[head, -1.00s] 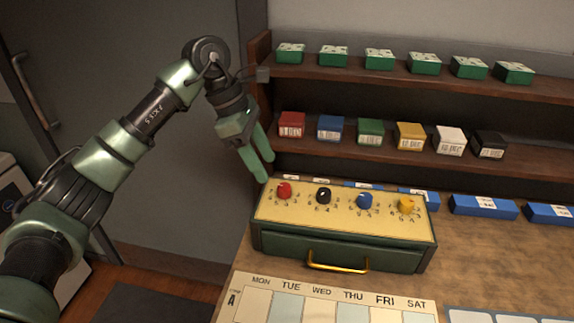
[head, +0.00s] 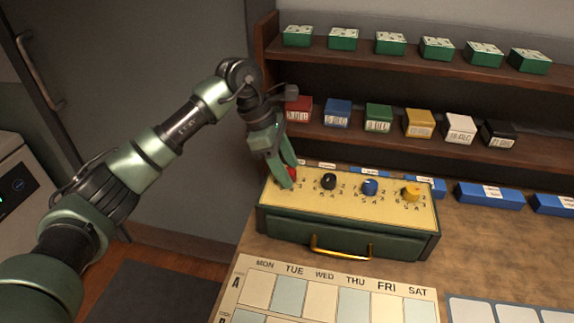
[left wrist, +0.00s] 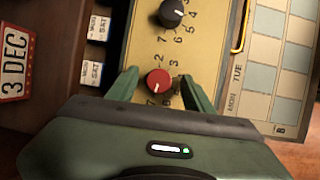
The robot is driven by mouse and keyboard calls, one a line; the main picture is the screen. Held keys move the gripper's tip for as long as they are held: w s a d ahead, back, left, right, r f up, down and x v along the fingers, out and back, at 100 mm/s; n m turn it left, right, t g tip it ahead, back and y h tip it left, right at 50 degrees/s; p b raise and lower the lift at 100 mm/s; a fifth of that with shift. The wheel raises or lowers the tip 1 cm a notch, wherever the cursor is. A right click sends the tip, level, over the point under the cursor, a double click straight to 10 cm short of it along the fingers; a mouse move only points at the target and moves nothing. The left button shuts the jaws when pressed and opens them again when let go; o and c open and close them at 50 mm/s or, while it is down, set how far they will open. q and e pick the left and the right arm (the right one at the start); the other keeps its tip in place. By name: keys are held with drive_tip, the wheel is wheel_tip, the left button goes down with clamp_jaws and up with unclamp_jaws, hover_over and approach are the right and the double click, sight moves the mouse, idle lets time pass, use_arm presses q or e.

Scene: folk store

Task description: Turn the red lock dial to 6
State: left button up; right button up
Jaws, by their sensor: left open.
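The red lock dial (left wrist: 158,81) sits on the yellow top plate of a green lock box (head: 345,232), with numbers printed around it. In the left wrist view it lies between the two fingers of my open left gripper (left wrist: 157,88), with a gap on each side. In the head view the left gripper (head: 286,175) points down over the box's left end, and its fingers hide most of the red dial (head: 293,172). The dial's exact setting is not readable. My right gripper is not in view.
Black (head: 328,181), blue (head: 370,187) and yellow (head: 411,194) dials stand in a row to the right on the same plate. A brass handle (head: 342,252) is on the box front. A weekday chart (head: 330,290) lies in front. Shelves with coloured boxes stand behind.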

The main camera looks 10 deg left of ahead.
use_arm(q)
clamp_jaws()
drive_tip(key=shift+n+b, duration=0.3)
drive_tip(key=shift+n, duration=0.1)
drive_tip(key=shift+f+n+t+b, duration=0.1)
drive_tip(key=shift+n+t+b, duration=0.5)
drive_tip(key=shift+n, duration=0.3)
drive_tip(key=shift+s+d+n+t+y+b, duration=0.1)
drive_tip(key=shift+n+t+y+b, duration=0.45)
drive_tip(key=shift+n, duration=0.75)
drive_tip(key=shift+n+t+y+b, duration=0.2)
drive_tip(key=shift+n+b, duration=0.55)
drive_tip(key=shift+n, duration=0.55)
drive_tip(key=shift+r, duration=0.2)
unclamp_jaws()
